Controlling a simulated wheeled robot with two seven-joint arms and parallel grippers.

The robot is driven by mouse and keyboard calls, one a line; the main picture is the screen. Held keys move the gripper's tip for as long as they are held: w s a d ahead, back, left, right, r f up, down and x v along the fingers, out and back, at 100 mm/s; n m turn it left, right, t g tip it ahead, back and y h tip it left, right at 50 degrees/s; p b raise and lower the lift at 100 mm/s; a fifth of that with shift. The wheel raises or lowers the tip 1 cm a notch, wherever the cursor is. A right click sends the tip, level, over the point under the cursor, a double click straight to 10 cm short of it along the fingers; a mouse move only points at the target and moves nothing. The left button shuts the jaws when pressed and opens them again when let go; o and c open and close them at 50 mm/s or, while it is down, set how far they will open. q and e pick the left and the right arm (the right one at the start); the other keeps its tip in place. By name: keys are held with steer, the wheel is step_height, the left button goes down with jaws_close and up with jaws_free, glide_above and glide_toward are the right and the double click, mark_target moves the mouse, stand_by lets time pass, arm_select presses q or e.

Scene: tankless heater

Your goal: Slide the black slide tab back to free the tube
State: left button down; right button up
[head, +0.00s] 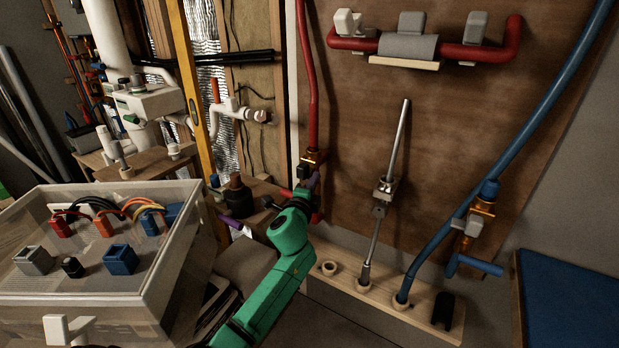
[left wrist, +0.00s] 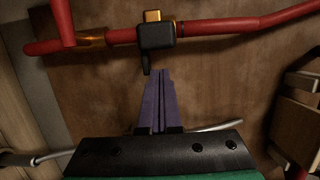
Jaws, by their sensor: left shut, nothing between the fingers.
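A red tube (left wrist: 225,28) runs across the top of the left wrist view. A black block with a narrow black tab (left wrist: 156,36) sits around it, with a brass piece on top. In the head view the red tube (head: 309,90) runs down to a brass fitting (head: 313,157), where the black tab is too small to make out. My left gripper (head: 313,180) is shut and empty just below this fitting. Its purple fingers (left wrist: 158,72) point at the black block, their tips close beside the tab's lower end; I cannot tell whether they touch. My right gripper is not in view.
A clear box with coloured connectors (head: 100,255) stands at the left. A wooden block (head: 385,295) holds the grey rod and the blue tube (head: 560,100) at the right. A dark cylinder (head: 236,195) stands left of my gripper.

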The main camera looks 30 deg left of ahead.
mark_target(299, 174)
arm_select(q)
steer(key=shift+s+a, duration=0.1)
steer(key=shift+a, duration=0.75)
steer(key=a, duration=0.3)
steer(key=shift+a, duration=0.4)
steer(key=shift+d, duration=0.1)
